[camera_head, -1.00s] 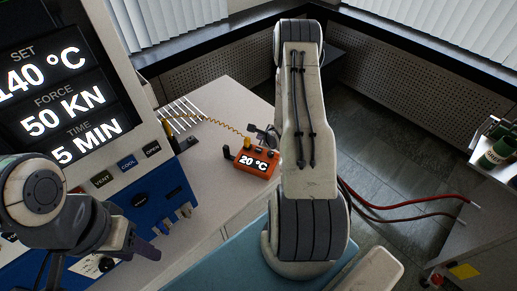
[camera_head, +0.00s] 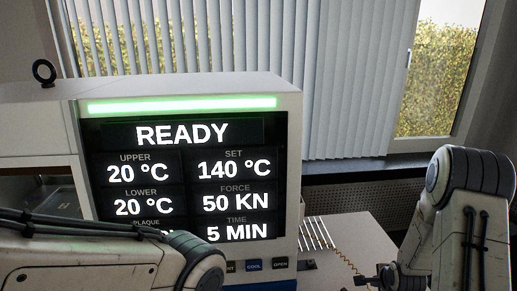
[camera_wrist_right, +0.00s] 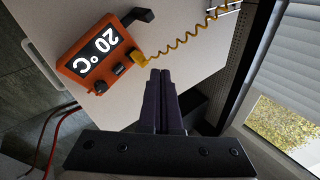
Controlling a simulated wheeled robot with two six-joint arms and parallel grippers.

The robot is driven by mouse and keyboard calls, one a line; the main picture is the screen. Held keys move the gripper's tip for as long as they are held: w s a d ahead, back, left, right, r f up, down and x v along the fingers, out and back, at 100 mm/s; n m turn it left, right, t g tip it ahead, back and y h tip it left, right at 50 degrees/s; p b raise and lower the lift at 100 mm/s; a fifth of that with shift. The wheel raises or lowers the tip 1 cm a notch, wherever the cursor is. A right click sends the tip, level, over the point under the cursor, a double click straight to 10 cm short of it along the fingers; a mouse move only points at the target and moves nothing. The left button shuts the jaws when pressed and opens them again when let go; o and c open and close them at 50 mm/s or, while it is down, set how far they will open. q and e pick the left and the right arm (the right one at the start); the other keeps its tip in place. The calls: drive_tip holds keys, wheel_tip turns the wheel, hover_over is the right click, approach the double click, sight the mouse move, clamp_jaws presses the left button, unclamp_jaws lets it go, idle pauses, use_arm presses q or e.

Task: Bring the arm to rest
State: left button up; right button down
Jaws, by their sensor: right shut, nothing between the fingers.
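My right arm (camera_head: 475,225) stands at the right of the head view, bent at a large grey joint. My right gripper (camera_wrist_right: 161,76) shows in the right wrist view with its two dark fingers together and nothing between them. Part of it also shows low in the head view, at the bottom edge. My left arm (camera_head: 90,255) crosses the lower left of the head view, ending at a rounded joint; its gripper is not in view.
A press (camera_head: 190,92) faces me with a lit READY screen and a green light bar. An orange thermometer box (camera_wrist_right: 75,75) reading 20 °C lies on the pale bench (camera_wrist_right: 200,30), with a yellow coiled cable (camera_wrist_right: 190,38). Red hoses (camera_wrist_right: 48,125) hang at the left of the wrist view.

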drive_tip(key=s+a+r+n+g+y, duration=0.1)
drive_tip(key=s+a+r+n+g, duration=0.1)
drive_tip(key=s+a+r+n, duration=0.65)
drive_tip(key=s+a+r+n+g+y, duration=0.1)
drive_tip(key=s+a+r+n+g, duration=0.1)
drive_tip(key=s+a+r+n, duration=0.65)
drive_tip(key=s+a+f+n+g+b, duration=0.2)
drive_tip(key=s+a+n+b, duration=0.4)
drive_tip(key=s+a+n, duration=0.4)
drive_tip(key=a+f, duration=0.1)
drive_tip(key=a, duration=0.3)
drive_tip(key=shift+s+a+f+g+y+b, duration=0.2)
drive_tip(key=shift+s+f+g+y+b, duration=0.1)
drive_tip(key=shift+f+g+b, duration=0.1)
